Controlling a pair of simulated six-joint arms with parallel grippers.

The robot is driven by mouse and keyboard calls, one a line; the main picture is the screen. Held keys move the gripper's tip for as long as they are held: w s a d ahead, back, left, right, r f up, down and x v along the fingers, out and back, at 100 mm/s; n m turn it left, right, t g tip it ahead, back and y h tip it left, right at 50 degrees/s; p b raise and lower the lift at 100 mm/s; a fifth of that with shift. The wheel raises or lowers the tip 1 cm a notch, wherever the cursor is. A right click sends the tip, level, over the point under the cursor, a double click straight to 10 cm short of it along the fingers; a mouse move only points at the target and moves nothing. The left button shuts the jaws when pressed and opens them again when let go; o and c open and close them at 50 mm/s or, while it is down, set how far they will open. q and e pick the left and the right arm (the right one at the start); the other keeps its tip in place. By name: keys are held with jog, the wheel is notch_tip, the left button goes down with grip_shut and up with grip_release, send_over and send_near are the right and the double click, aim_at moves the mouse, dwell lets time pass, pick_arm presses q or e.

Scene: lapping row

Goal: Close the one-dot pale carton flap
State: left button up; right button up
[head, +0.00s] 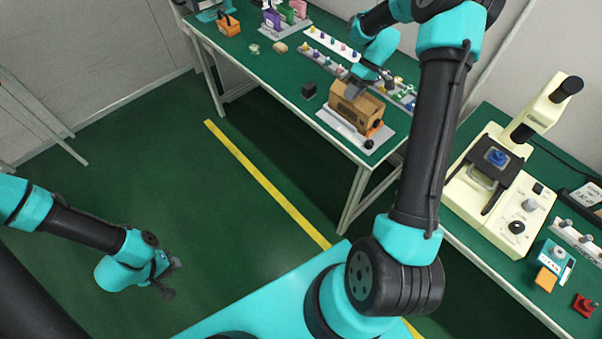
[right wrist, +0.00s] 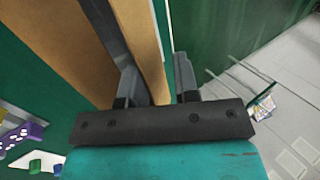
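A brown carton (head: 340,104) stands on a pale base plate (head: 338,125) near the front edge of the far green table. My right gripper (head: 357,88) is over the top of the carton. In the right wrist view its two dark fingers (right wrist: 158,85) stand apart, and a tan carton surface (right wrist: 149,38) shows close behind and between them. I cannot tell whether they touch it. No dot mark can be made out, and I cannot single out the pale flap; the arm hides part of the carton's top. My left gripper (head: 172,278) is open and empty above the floor, far from the carton.
A dark cube (head: 309,90) sits left of the carton. Behind it runs a pale strip with coloured knobs (head: 331,45). An orange part (head: 375,128) and black knob (head: 369,144) are at the carton's right. A cream microscope (head: 500,175) stands on the right table.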

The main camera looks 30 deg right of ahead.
jog(key=shift+s+a+r+h, duration=0.15)
jog(key=shift+a+h, duration=0.15)
jog(key=shift+h, duration=0.5)
jog(key=v, duration=1.7)
jog(key=a+f, duration=0.2)
jog(key=f, duration=0.1)
jog(key=w+a+f+n+h, duration=0.1)
jog(key=a+f, duration=0.2)
jog(key=w+a+f+n, duration=0.1)
jog(key=a+f, duration=0.2)
jog(key=shift+w+a+f, duration=0.1)
jog(key=s+a+f+m+t, duration=0.1)
jog(key=s+a+f, duration=0.1)
jog(key=a+f, duration=0.65)
jog(key=s+a+f+m, duration=0.1)
jog(key=s+a+f, duration=0.2)
jog(key=a+f, duration=0.55)
jog(key=s+a+f+m, duration=0.2)
jog(key=s+a+f, duration=0.3)
jog(key=s+f, duration=0.2)
jog(key=shift+s+a+f+t+y, duration=0.3)
jog(key=shift+s+a+f+t, duration=0.05)
jog(key=shift+s+t, duration=0.05)
